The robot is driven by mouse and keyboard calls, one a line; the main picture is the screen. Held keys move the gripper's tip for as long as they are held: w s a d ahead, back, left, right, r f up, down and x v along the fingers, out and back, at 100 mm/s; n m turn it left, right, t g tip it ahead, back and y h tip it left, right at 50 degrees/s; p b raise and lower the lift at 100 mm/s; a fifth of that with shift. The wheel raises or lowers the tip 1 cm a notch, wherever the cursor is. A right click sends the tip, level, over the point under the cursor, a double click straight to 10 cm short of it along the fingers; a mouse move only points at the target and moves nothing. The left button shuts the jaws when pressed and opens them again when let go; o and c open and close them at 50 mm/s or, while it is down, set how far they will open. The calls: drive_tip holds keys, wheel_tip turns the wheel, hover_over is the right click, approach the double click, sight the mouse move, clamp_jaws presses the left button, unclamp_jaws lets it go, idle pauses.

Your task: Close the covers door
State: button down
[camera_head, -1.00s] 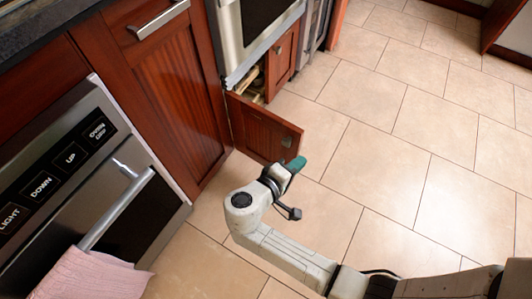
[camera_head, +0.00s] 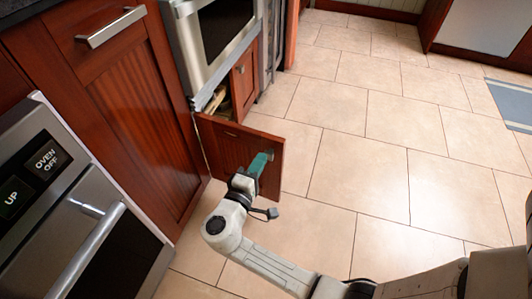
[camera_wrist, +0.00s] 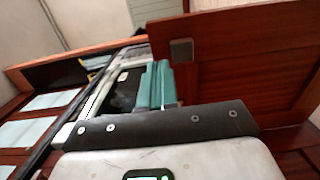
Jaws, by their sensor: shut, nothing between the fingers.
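The open covers door (camera_head: 225,140) is a small reddish-brown wooden panel under the microwave, swung out from its left-hand hinge over the floor. In the wrist view the door (camera_wrist: 250,60) fills the upper right, with a small square metal knob (camera_wrist: 181,50) near its edge. My gripper (camera_head: 262,160) has teal fingers, shut and empty, and overlaps the lower right part of the door in the head view. The fingers (camera_wrist: 157,72) show just left of the knob in the wrist view. I cannot tell whether they touch the door.
The cupboard opening (camera_head: 218,103) shows some pale items inside. A second small door (camera_head: 244,83) to its right looks closed. The microwave (camera_head: 212,40) is above. A tall wooden cabinet (camera_head: 130,110) and an oven (camera_head: 80,225) stand left. Tiled floor (camera_head: 370,150) is clear to the right.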

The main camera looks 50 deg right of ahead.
sight(271, 142)
drive_tip(key=b+x, duration=0.1)
drive_tip(key=x, duration=0.3)
drive_tip(key=shift+w+d, duration=0.1)
drive_tip(key=shift+d, duration=0.4)
drive_tip(key=shift+d, duration=0.15)
